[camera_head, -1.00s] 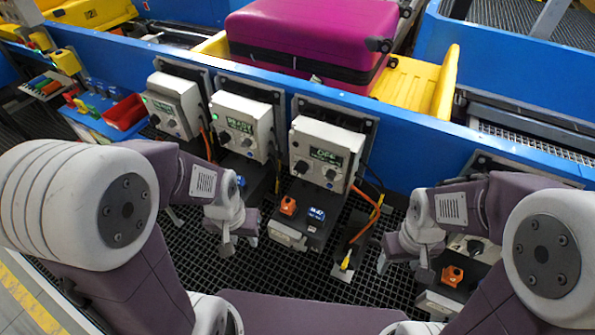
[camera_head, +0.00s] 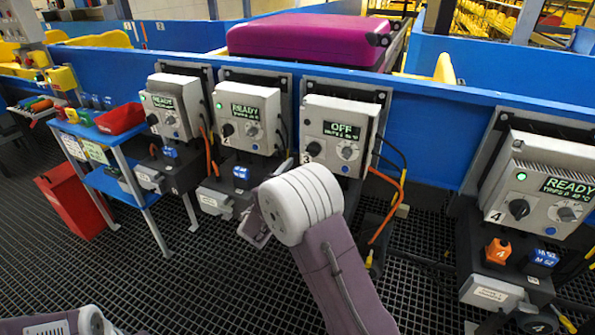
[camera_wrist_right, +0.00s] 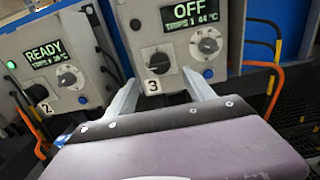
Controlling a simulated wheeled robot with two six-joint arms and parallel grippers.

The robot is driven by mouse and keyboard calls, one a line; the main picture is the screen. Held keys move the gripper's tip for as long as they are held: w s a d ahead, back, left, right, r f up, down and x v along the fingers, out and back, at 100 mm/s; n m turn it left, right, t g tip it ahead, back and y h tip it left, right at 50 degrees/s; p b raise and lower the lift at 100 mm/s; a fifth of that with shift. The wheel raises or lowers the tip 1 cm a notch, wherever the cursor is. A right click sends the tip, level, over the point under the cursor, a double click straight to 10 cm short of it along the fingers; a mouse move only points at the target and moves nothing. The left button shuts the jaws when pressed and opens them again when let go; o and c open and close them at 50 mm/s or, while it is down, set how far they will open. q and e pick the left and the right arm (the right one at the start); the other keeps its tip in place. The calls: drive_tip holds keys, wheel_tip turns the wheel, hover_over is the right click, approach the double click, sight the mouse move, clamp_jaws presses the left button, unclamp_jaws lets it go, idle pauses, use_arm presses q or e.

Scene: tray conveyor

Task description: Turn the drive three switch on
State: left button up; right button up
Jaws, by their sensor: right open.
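The drive three box (camera_head: 341,128) is light grey and shows OFF on its screen. Its black rotary switch (camera_head: 313,149) sits at the lower left of its face, above the label 3. In the right wrist view the switch (camera_wrist_right: 158,62) lies between and just beyond the fingertips of my right gripper (camera_wrist_right: 160,78). The gripper is open and empty, apart from the knob as far as I can tell. In the head view my right wrist link hides most of that gripper. My left gripper is out of view.
Drive two's box (camera_head: 247,118) stands close to the left, showing READY. Drive four's box (camera_head: 540,190) stands to the right, also READY. An orange cable (camera_head: 385,205) hangs at drive three's right. A red bin (camera_head: 72,200) and blue table (camera_head: 110,180) are left.

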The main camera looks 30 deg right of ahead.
sight(311, 153)
drive_tip(key=shift+r, duration=0.25)
drive_tip(key=b+x, duration=0.1)
drive_tip(key=x, duration=0.7)
drive_tip(key=shift+w+d, duration=0.25)
drive_tip(key=shift+w, duration=0.1)
drive_tip(key=c, duration=1.4)
drive_tip(key=shift+f, duration=0.1)
clamp_jaws()
